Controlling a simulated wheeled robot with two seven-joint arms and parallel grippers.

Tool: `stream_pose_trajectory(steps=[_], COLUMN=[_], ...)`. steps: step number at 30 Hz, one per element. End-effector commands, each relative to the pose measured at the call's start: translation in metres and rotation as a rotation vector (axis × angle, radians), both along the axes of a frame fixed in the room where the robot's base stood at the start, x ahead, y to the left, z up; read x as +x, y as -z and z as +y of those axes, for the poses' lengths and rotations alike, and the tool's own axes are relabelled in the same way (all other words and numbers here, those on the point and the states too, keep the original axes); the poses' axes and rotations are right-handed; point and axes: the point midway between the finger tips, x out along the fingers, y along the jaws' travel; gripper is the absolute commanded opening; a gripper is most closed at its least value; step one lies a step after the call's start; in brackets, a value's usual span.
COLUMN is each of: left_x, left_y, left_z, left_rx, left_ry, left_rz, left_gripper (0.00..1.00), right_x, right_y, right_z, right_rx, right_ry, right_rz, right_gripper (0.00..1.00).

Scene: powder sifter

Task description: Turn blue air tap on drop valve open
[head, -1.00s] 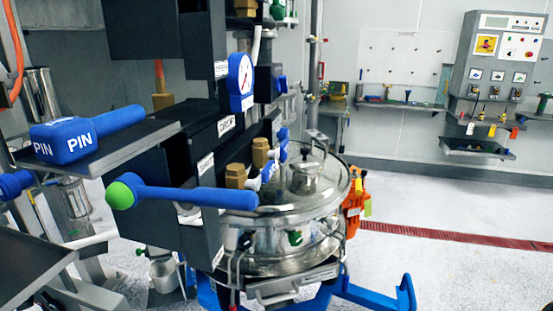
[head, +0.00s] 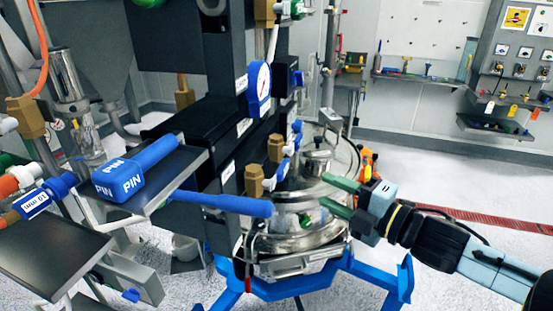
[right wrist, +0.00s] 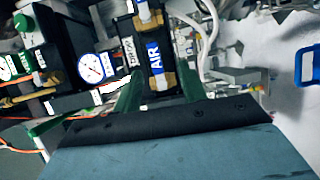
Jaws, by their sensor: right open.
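In the right wrist view, a blue tap handle marked AIR (right wrist: 155,62) sits on a dark panel with brass fittings around it, in line with the gap between my fingers. In the head view, two small blue handles, a nearer one (head: 282,170) and a farther one (head: 297,127), stand by brass fittings on the dark column; I cannot read which is AIR. My right gripper (head: 331,194) is open, its green fingers pointing left towards the column, to the right of these handles. Its fingers (right wrist: 160,90) also show in the wrist view, apart and empty. My left gripper is out of view.
A long blue lever (head: 222,203) and a pressure gauge (head: 259,88) stick out from the column. The steel sifter vessel (head: 300,240) stands below and behind the taps, by a blue frame (head: 378,277). A blue PIN block (head: 138,170) lies on a shelf at left. Floor at right is clear.

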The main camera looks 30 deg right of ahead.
Motion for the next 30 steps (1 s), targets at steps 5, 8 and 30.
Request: stream_pose_trajectory(steps=[5,8,30], left_x=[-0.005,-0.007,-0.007], left_y=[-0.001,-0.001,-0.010], left_z=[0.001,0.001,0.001], left_rx=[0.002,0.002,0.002], left_ry=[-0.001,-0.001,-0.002], left_rz=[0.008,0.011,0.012], left_gripper=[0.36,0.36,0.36], right_x=[0.000,0.007,0.081], right_y=[-0.014,-0.013,-0.014], right_z=[0.013,0.015,0.038], right_rx=[-0.020,-0.018,-0.016], right_ry=[-0.032,-0.031,-0.028], right_rz=[-0.025,-0.027,-0.025], right_gripper=[0.42,0.42,0.42])
